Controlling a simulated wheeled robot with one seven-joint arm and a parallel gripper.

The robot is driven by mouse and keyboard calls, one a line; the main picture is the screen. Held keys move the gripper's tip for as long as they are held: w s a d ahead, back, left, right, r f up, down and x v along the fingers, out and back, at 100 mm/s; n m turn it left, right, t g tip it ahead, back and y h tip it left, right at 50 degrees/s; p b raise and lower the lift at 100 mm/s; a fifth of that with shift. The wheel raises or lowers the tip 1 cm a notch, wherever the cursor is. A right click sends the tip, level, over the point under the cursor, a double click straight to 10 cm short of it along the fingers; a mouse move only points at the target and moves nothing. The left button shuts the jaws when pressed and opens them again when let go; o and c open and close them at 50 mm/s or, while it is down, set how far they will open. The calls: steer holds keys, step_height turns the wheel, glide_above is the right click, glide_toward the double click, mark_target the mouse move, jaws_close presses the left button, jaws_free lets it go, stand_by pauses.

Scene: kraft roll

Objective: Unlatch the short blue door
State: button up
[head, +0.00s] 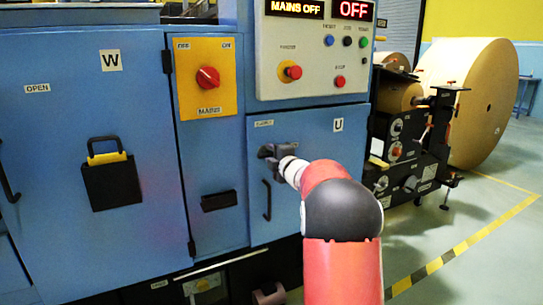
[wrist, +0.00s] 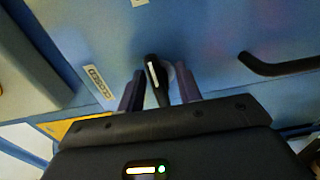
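The short blue door (head: 310,140), marked U, sits below the grey control panel and looks shut. Its black latch lever (wrist: 154,76) with a white stripe shows in the wrist view, beside a label (wrist: 98,82) reading CLOSED. My gripper (head: 272,152) is at the door's upper left, at the latch. In the wrist view my gripper (wrist: 160,90) has its fingers apart, one on each side of the lever. A small gap shows on the right, so the fingers look open around it. In the head view my gripper hides the latch.
A black bar handle (head: 267,200) is on the same door below the latch; it also shows in the wrist view (wrist: 285,66). A larger blue door (head: 60,150) marked W is at left. A yellow mains switch plate (head: 207,78) is up left. Black machinery (head: 410,150) stands close at right.

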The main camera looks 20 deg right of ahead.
steer(key=s+b, duration=0.1)
steer(key=s, duration=0.6)
steer(key=shift+s+d, duration=0.15)
steer(key=shift+s, duration=0.25)
steer(key=s+a+r+m+g+h, duration=0.1)
steer(key=s+a+m+g+h, duration=0.1)
steer(key=s+a+m, duration=0.3)
steer(key=s+a+r+m+g+h, duration=0.1)
steer(key=s+a+m+g+h, duration=0.15)
steer(key=s+m, duration=0.45)
steer(key=s+a+f+m+g+y, duration=0.1)
steer(key=s+a+f, duration=0.3)
steer(key=s, duration=0.5)
steer(key=s+a+f+m+g+y+p, duration=0.1)
steer(key=s+a+f+m+g, duration=0.2)
steer(key=s+a, duration=0.3)
steer(key=s+a+f+m+g+y, duration=0.2)
steer(key=s+a+f+g, duration=0.2)
steer(key=s, duration=0.7)
steer(key=shift+s+a+f+p, duration=0.35)
steer(key=shift+a+f, duration=0.15)
steer(key=shift+f, duration=0.25)
